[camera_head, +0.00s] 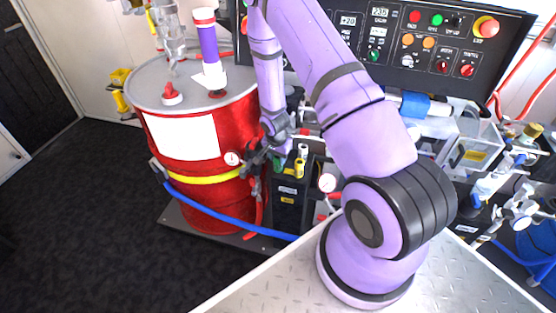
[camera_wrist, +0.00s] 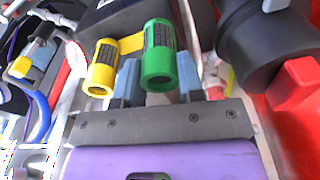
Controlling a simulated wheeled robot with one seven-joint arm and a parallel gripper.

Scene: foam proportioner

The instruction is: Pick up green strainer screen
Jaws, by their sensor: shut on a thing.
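The green strainer screen (camera_wrist: 159,58) is a short green cylinder with a dark label and an open round end. In the wrist view it sits between the two blue fingers of my gripper (camera_wrist: 158,80), which is shut on it. A yellow cylinder of similar shape (camera_wrist: 104,66) stands just left of it, outside the fingers. It also shows in the head view (camera_head: 299,168) by a black holder (camera_head: 291,203). The green screen is mostly hidden by my arm in the head view. I cannot tell whether it is clear of the holder.
A red drum (camera_head: 187,188) with a grey lid stands left of the holder, with a blue hose (camera_head: 225,218) around its front. A black control panel (camera_head: 385,50) is behind. Pipes and valves (camera_head: 500,180) crowd the right. A dark cylinder (camera_wrist: 262,45) is close right of my gripper.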

